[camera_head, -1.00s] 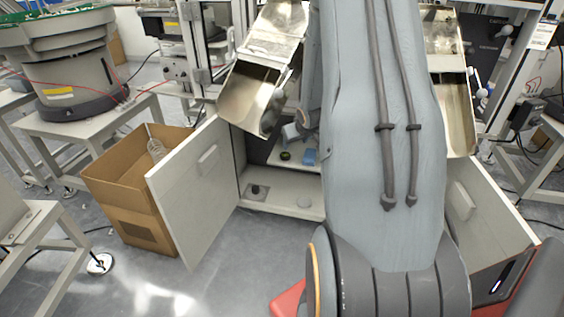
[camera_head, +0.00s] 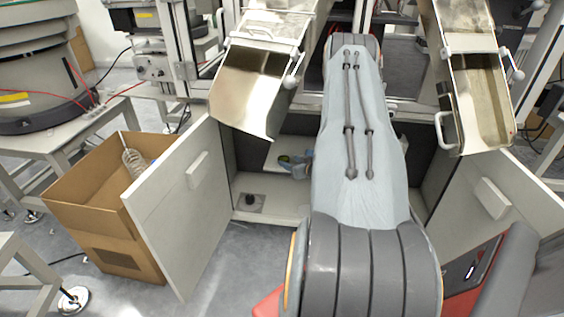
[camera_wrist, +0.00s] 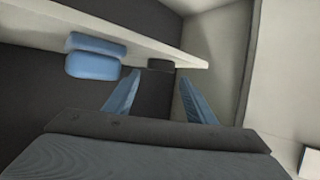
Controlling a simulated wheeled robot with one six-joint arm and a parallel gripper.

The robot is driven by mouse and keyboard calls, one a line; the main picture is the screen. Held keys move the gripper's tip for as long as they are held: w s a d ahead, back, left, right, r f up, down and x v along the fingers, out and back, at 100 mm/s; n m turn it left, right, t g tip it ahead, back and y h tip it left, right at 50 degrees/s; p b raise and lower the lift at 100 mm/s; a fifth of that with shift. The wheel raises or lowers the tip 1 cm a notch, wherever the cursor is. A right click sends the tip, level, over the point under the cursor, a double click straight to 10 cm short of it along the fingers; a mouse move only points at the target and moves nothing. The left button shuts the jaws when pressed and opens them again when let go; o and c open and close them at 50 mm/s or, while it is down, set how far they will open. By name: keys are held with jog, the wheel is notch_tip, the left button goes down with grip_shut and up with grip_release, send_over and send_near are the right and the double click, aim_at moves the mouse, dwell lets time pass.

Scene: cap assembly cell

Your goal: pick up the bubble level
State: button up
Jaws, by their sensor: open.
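The bubble level (camera_head: 284,158) appears as a small dark round piece with a green top on the inner shelf of the open cabinet in the head view. In the wrist view a small dark low piece (camera_wrist: 160,65), seen from the side on the shelf, looks like the same level. My gripper (camera_wrist: 160,80) has its two blue fingers apart with nothing between them. The dark piece appears just beyond the fingertips, between their lines. In the head view my arm hides most of the gripper.
A pale shelf (camera_wrist: 125,35) crosses the wrist view, with a blue item (camera_wrist: 92,57) left of the dark piece. Pale cabinet walls stand close at right. In the head view, open doors (camera_head: 180,210) flank the cabinet, metal chutes (camera_head: 250,85) hang above, and a cardboard box (camera_head: 100,205) stands left.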

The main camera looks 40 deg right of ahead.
aim_at(284, 159)
jog(key=shift+b+x, duration=0.5)
jog(key=shift+x, duration=2.3)
jog(key=c, duration=0.8)
